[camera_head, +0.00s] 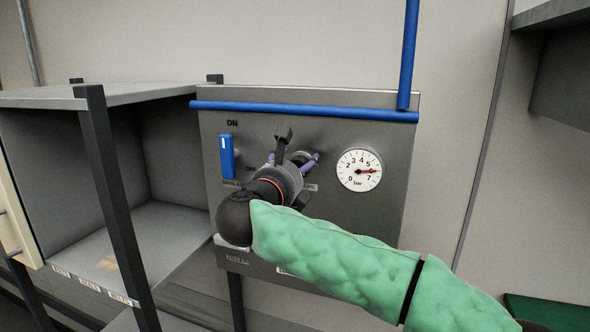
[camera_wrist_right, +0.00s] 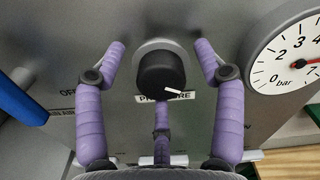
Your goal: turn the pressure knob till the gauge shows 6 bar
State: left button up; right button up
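The black pressure knob (camera_wrist_right: 162,72) sits on a round grey base above the PRESSURE label in the right wrist view. Its white mark points to the lower right. My right gripper (camera_wrist_right: 160,50) is open, with purple fingers at the left and right of the knob and one below it. Gaps show between the side fingers and the knob. In the head view the right gripper (camera_head: 292,160) covers most of the knob area. The gauge (camera_head: 359,170) has a red needle pointing right, between 5 and 7, about 6 bar. My left gripper is in neither view.
A blue switch handle (camera_head: 227,156) stands upright left of the knob on the grey panel (camera_head: 395,130). A blue pipe (camera_head: 300,110) runs along the panel top. An open grey compartment (camera_head: 160,225) is at the left.

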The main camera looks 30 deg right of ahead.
jog(key=shift+f, duration=0.15)
jog(key=v, duration=1.2)
jog(key=shift+f, duration=0.1)
dwell(1.4)
